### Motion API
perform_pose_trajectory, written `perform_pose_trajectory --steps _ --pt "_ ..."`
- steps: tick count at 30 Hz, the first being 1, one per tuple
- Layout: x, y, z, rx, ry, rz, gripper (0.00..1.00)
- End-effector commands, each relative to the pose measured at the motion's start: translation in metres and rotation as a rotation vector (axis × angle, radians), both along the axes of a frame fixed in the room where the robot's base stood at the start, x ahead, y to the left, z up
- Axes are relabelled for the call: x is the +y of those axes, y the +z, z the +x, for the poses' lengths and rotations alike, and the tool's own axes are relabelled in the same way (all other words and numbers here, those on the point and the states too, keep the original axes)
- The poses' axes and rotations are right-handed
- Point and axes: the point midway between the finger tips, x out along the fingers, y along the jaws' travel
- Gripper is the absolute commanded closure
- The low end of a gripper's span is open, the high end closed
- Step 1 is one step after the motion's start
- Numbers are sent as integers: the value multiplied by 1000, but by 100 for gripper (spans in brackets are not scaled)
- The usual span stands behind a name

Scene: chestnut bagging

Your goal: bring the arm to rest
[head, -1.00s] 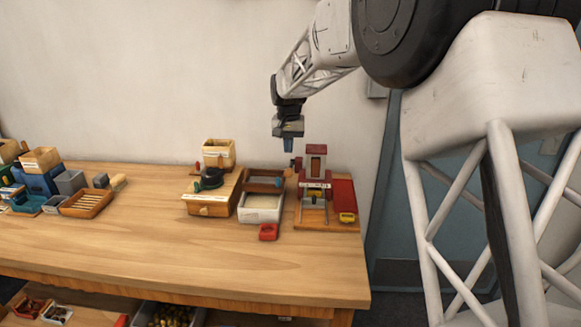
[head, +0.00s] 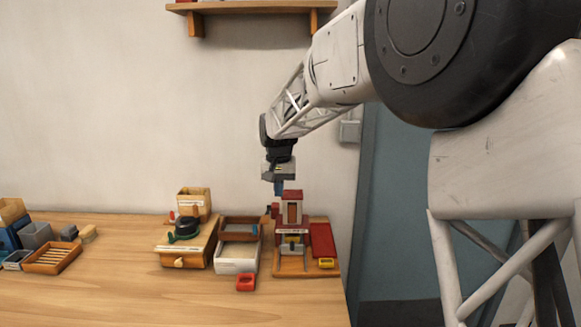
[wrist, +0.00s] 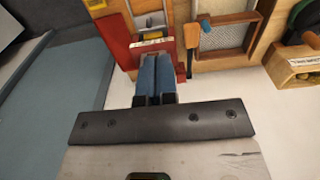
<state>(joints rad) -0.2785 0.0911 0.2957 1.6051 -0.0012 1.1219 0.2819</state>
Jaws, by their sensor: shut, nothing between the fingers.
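My gripper (head: 279,187) hangs at the end of my arm, pointing down, above the back of the bench near the red-and-wood device (head: 291,236). In the wrist view my gripper (wrist: 156,75) shows its two blue fingers side by side, closed together with nothing between them. The red-and-wood device (wrist: 152,45) lies beyond the fingertips in that view. I cannot tell the exact gap between the fingers and the device.
The wooden bench (head: 110,290) has free room at its front. A white tray (head: 236,266), a red block (head: 246,282), a wooden box (head: 183,262) and a slatted tray (head: 52,258) stand on it. A shelf (head: 250,7) is on the wall.

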Motion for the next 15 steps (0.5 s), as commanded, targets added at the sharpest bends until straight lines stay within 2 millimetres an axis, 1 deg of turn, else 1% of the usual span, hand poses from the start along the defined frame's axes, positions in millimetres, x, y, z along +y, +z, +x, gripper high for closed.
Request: perform_pose_trajectory --steps 1,6,8,15 --pt "-11 8 -12 -7 -2 1 100" --pt "-42 23 -51 -25 -4 4 100" --pt "-52 27 -65 -32 -4 5 100" --pt "-90 40 -123 -57 -6 7 100"
